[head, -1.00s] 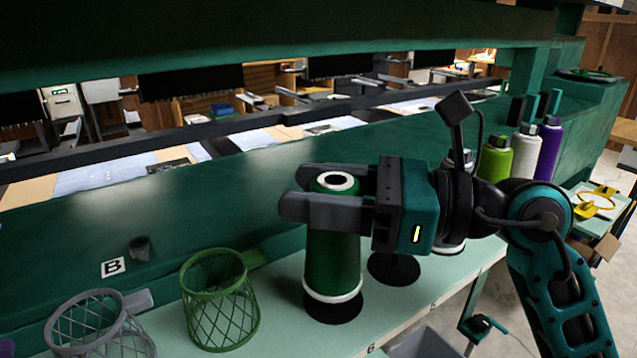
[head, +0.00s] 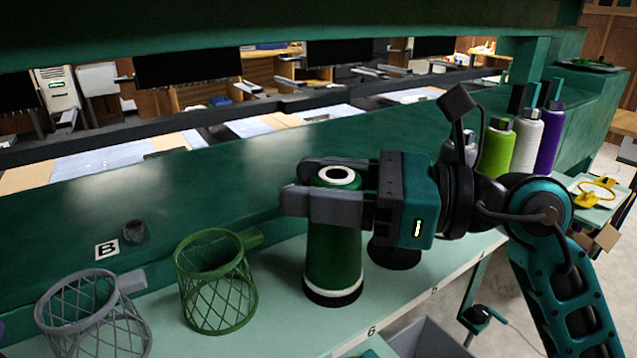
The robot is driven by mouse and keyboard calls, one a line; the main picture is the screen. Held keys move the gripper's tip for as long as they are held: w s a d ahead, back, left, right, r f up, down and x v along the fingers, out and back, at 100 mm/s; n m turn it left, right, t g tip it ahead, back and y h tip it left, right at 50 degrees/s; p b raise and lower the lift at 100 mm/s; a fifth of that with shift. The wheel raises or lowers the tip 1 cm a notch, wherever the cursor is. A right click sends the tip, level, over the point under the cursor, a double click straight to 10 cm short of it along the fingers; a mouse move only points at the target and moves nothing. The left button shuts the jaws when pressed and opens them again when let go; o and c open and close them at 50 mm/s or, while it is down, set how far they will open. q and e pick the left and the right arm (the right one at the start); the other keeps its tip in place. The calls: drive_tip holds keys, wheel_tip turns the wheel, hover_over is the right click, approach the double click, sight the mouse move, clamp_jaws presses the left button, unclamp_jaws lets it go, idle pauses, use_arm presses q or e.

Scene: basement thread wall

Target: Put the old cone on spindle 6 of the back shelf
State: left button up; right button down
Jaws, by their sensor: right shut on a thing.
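The dark green cone (head: 334,248) stands upright, with a white ring around its top hole and a white band at its bottom. My right gripper (head: 322,190) comes in from the right and is shut on the cone near its top. The cone's bottom is at a black round base (head: 333,299) on the back shelf (head: 275,318); only a thin dark rim shows below the white band. A label reading 6 (head: 371,331) is on the shelf's front edge, just right of and below this base. My left gripper is not in view.
Another black base (head: 394,254) is to the right, partly behind my gripper. A green wire basket (head: 217,283) and a grey one (head: 92,318) stand to the left, near a B label (head: 107,250).

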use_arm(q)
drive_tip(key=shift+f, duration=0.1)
use_arm(e)
drive_tip(key=shift+f, duration=0.15)
use_arm(q)
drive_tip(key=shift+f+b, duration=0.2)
drive_tip(key=shift+b, duration=0.1)
use_arm(e)
drive_tip(key=shift+f, duration=0.15)
drive_tip(key=shift+c, duration=1.7)
unclamp_jaws()
